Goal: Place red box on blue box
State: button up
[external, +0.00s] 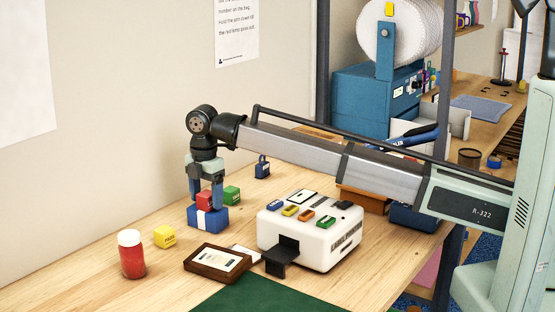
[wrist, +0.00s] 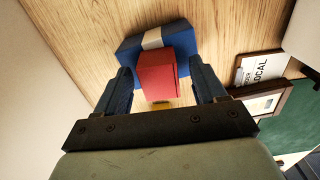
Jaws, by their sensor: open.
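The red box (external: 204,199) sits on top of the blue box (external: 210,217), which has a white band and stands on the wooden table. In the wrist view the red box (wrist: 158,74) lies over the near part of the blue box (wrist: 131,50). My gripper (external: 206,204) points down over them. Its two blue fingers are apart, one on either side of the red box. The wrist view shows gaps between the red box and both fingers of my gripper (wrist: 160,76). The fingers partly hide the red box in the external view.
A green box (external: 232,194) stands just behind right, a yellow box (external: 164,236) to the left. A red jar (external: 131,256) with a white lid is farther left. A framed card (external: 217,263) and a white machine (external: 318,238) stand to the right.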

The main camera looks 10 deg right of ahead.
aim_at(206, 193)
notch_tip(206, 193, up, 12)
jog(key=shift+r, duration=0.2)
dwell(0.5)
